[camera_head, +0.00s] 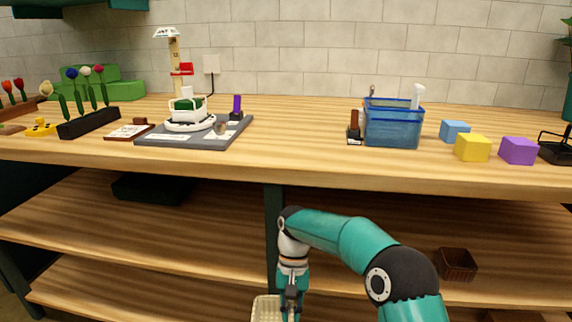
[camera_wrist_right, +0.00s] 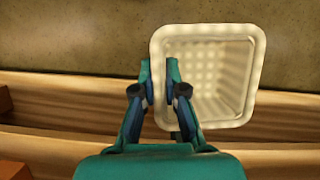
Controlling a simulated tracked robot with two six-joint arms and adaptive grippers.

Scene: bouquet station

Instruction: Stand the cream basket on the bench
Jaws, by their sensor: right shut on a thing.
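The cream basket (camera_head: 266,309) shows at the bottom edge of the head view, low in front of the bench, partly cut off. In the right wrist view the cream basket (camera_wrist_right: 237,70) is seen from above, square, open and empty. My right gripper (camera_wrist_right: 160,82) is shut on its left rim wall, one finger on each side. In the head view my right gripper (camera_head: 290,300) points down beside the basket. The bench (camera_head: 330,166) has a wooden top above the gripper. My left gripper is not in view.
A blue bin (camera_head: 392,128) and blue, yellow (camera_head: 472,147) and purple blocks stand on the right of the bench. A grey tray (camera_head: 228,135) with a white boat stands left. The bench top between them is clear. A brown basket (camera_head: 458,264) sits on a shelf below.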

